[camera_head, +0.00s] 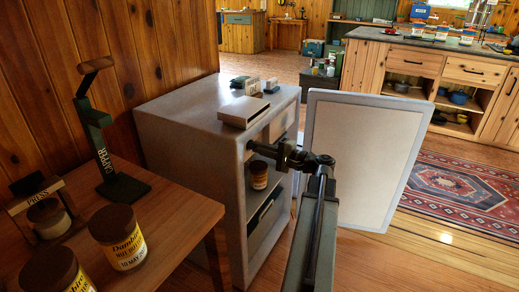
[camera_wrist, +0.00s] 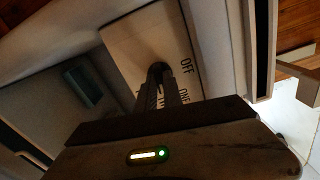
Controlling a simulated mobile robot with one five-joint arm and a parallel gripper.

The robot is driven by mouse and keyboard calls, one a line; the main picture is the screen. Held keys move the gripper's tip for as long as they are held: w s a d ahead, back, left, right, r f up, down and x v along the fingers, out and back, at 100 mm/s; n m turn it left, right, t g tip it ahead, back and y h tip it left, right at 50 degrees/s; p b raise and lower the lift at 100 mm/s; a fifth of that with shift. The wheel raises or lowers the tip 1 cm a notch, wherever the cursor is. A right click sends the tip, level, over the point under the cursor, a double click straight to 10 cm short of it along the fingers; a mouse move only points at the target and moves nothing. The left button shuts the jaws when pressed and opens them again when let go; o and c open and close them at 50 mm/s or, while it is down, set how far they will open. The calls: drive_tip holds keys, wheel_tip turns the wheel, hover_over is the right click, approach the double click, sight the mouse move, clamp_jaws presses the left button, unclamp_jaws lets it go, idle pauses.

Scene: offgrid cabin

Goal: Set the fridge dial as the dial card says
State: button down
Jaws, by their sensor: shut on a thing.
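The small grey fridge (camera_head: 190,150) stands with its door (camera_head: 362,160) swung wide open to the right. My gripper (camera_head: 282,152) reaches into the upper part of its opening. In the wrist view, a pale dial panel (camera_wrist: 135,45) carries the printed words "OFF" and "ONE"; other lettering is partly covered. My gripper (camera_wrist: 163,85) is shut on the dark dial knob (camera_wrist: 157,69) in front of this panel. The fingers hide most of the knob, so its exact setting cannot be read. I cannot make out a readable dial card in either view.
A jar (camera_head: 258,175) stands inside the fridge below my gripper. A wooden table (camera_head: 165,215) with jars (camera_head: 117,237) and a green capper stand (camera_head: 100,140) is at left.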

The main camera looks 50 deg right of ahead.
drive_tip(key=shift+n, duration=0.3)
drive_tip(key=n, duration=0.8)
drive_tip(key=shift+n, duration=0.6)
drive_tip(key=shift+f, duration=0.1)
drive_tip(key=c, duration=1.5)
unclamp_jaws()
drive_tip(key=v, duration=0.8)
